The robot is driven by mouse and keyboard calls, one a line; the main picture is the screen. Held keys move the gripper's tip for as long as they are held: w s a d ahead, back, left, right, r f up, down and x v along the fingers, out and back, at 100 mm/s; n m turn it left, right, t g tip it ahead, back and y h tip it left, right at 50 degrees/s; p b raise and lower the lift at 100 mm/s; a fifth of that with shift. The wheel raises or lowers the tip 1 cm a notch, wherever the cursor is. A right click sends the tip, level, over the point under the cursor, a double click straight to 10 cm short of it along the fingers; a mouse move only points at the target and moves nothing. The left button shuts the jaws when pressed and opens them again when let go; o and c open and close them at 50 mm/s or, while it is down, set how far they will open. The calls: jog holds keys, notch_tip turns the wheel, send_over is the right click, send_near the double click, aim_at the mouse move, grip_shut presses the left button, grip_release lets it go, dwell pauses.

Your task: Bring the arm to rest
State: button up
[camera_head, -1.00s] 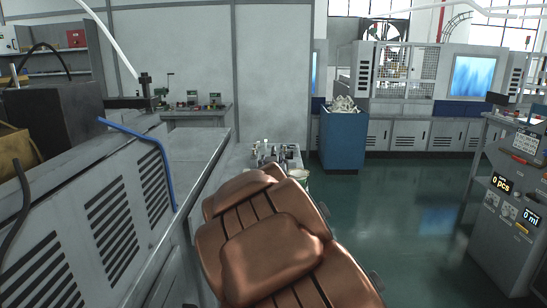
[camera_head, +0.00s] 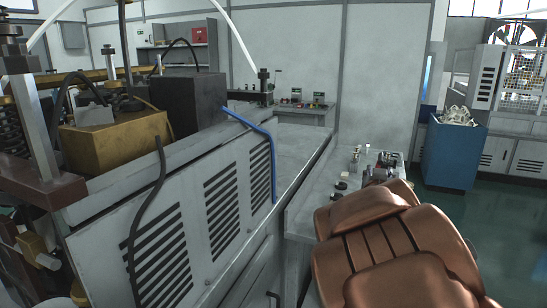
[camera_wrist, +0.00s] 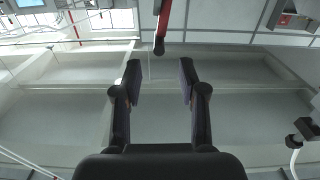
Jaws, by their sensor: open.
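My gripper (camera_wrist: 160,78) shows in the wrist view with its two dark fingers spread apart. Nothing is held between them. I cannot make out the gripper in the head view.
A grey machine (camera_head: 175,225) with slotted vents fills the left. A grey counter (camera_head: 312,215) with small metal items (camera_head: 372,170) stands at the middle. A blue bin (camera_head: 450,158) holds pale pieces. Green floor shows at the right.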

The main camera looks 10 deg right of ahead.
jog(key=s+a+f+n+g+y+p, duration=0.35)
jog(key=s+a+f+g+y, duration=0.4)
jog(key=s+a+f, duration=0.8)
jog(key=s+a+r+n+g+y+p, duration=0.1)
jog(key=s+g, duration=0.3)
jog(key=s, duration=0.9)
jog(key=s+a+r+n+g+y+p, duration=0.1)
jog(key=s+a+g, duration=0.3)
jog(key=s, duration=0.8)
jog(key=shift+s+a+g+p, duration=0.2)
jog(key=shift+s+g+p, duration=0.15)
jog(key=shift+g+p, duration=0.4)
jog(key=shift+s+n, duration=0.1)
jog(key=shift+n, duration=0.15)
